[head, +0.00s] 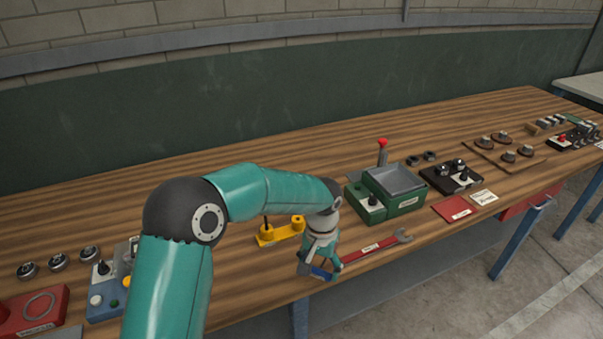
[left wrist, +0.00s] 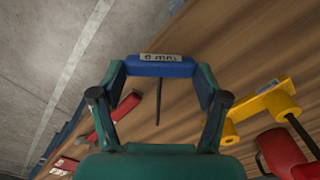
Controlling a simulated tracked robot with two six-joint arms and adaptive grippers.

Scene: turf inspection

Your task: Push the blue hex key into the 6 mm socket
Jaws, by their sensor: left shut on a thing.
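My left gripper (head: 318,260) is shut on the blue hex key (head: 321,273) near the bench's front edge. In the left wrist view the fingers (left wrist: 160,72) clasp the two ends of its blue handle (left wrist: 162,67). The handle bears a pale label that reads 6 mm, and a thin dark shaft extends from its middle. A yellow piece (head: 280,233) with a dark upright pin lies on the bench just left of the gripper; it also shows in the left wrist view (left wrist: 262,106). I cannot make out the 6 mm socket. My right gripper is out of view.
A red wrench (head: 368,249) lies just right of the gripper. A green box with a grey top (head: 397,185) stands behind it. Bare wooden bench (head: 60,215) lies at the back left.

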